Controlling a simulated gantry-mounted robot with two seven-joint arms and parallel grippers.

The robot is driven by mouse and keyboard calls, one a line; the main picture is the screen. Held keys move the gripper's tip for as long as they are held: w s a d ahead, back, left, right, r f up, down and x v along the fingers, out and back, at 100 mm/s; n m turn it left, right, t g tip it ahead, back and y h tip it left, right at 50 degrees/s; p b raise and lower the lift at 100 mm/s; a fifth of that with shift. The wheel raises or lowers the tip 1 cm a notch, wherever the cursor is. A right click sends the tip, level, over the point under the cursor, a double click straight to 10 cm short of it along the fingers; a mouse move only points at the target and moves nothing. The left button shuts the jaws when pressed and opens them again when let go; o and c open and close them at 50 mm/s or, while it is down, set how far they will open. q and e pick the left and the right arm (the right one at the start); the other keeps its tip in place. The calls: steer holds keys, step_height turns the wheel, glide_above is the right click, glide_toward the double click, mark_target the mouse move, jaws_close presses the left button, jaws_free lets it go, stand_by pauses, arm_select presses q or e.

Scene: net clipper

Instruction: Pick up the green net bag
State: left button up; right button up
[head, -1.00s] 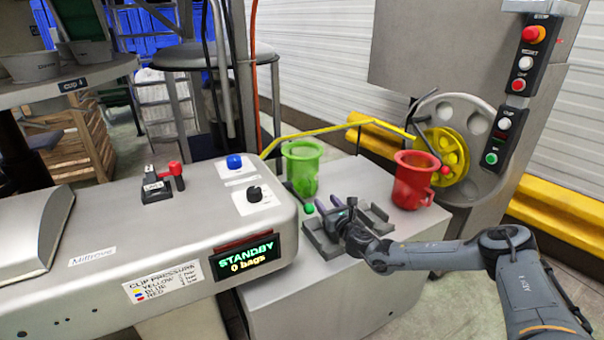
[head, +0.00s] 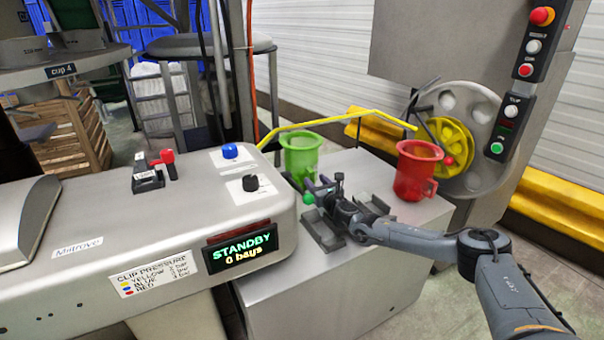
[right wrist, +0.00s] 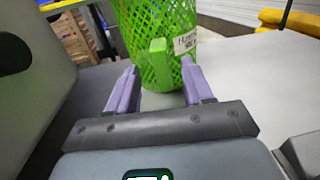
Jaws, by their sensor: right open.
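The green net bag (head: 301,155) stands upright on the grey machine table, behind the metal clip fixture. In the right wrist view the green net bag (right wrist: 178,35) shows its open mesh, a white label and a solid green tab facing me. My right gripper (head: 318,188) is open and low in front of the bag. In the right wrist view the right gripper (right wrist: 160,85) has its two purple fingers apart, one on each side of the green tab. I cannot tell whether they touch the bag. My left gripper is not in view.
A red net bag (head: 417,170) stands to the right on the same table (head: 345,165). The metal fixture (head: 322,232) lies under my right wrist. The console with its standby display (head: 241,248) borders the left. A yellow bar (head: 330,121) runs behind the green bag.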

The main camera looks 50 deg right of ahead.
mark_target(313, 176)
steer(key=shift+b+x, duration=0.5)
steer(key=shift+x, duration=0.6)
steer(key=shift+w+d, duration=0.35)
steer(key=shift+w, duration=0.2)
steer(key=shift+c, duration=0.5)
steer(key=shift+r, duration=0.1)
jaws_close()
steer(key=shift+r, duration=0.15)
